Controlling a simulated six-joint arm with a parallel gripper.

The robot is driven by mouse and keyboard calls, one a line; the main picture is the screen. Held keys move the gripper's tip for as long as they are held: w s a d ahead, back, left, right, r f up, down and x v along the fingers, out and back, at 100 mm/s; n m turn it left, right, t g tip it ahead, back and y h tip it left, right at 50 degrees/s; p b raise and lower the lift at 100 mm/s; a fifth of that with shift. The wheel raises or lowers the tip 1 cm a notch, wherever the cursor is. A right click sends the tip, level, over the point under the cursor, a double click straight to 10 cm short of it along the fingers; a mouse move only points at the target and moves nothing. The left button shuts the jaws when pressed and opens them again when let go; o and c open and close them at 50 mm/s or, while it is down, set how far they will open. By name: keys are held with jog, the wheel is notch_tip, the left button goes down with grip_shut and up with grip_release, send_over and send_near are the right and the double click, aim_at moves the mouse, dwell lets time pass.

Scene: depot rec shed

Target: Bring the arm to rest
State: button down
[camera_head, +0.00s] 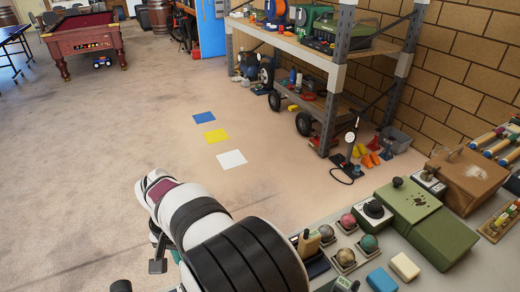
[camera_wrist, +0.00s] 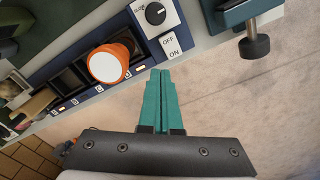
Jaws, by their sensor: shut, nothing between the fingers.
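My gripper (camera_wrist: 161,72) shows in the wrist view with its two teal fingers pressed together and nothing between them. Its tips lie over or near the edge of a worktop, close to a white switch box (camera_wrist: 158,16) with a black dial and the words OFF and ON. Whether the tips touch anything cannot be told. In the head view my white and black arm fills the lower middle and mostly hides the gripper.
In the wrist view an orange knob with a white top (camera_wrist: 110,64) stands left of the fingers, by a dark blue slotted rack (camera_wrist: 70,82). In the head view a green case (camera_head: 425,222) and several balls sit on the worktop (camera_head: 490,265). Open floor (camera_head: 110,150) lies beyond.

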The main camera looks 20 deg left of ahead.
jog(key=shift+m, duration=0.7)
jog(key=d+r, duration=0.1)
jog(key=d, duration=0.1)
jog(key=w+d+r, duration=0.1)
jog(key=d, duration=0.1)
jog(key=w+d+r, duration=0.1)
jog(key=d+r, duration=0.1)
jog(key=d, duration=0.1)
jog(key=shift+w, duration=0.1)
jog(key=s+d+r+m, duration=0.2)
jog(key=s+d, duration=0.1)
jog(key=d, duration=0.4)
jog(key=s+d+r+m+y, duration=0.1)
jog(key=s+d+r, duration=0.1)
jog(key=d, duration=0.6)
jog(key=s+d+r+m, duration=0.2)
jog(key=s+d, duration=0.1)
jog(key=d, duration=0.4)
jog(key=s+d+f+m, duration=0.1)
jog(key=s+d+f, duration=0.1)
jog(key=s+d, duration=0.2)
jog(key=s, duration=0.3)
jog(key=shift+s+d+m+y, duration=0.15)
jog(key=shift+d+m+y, duration=0.05)
jog(key=shift+m+y, duration=0.2)
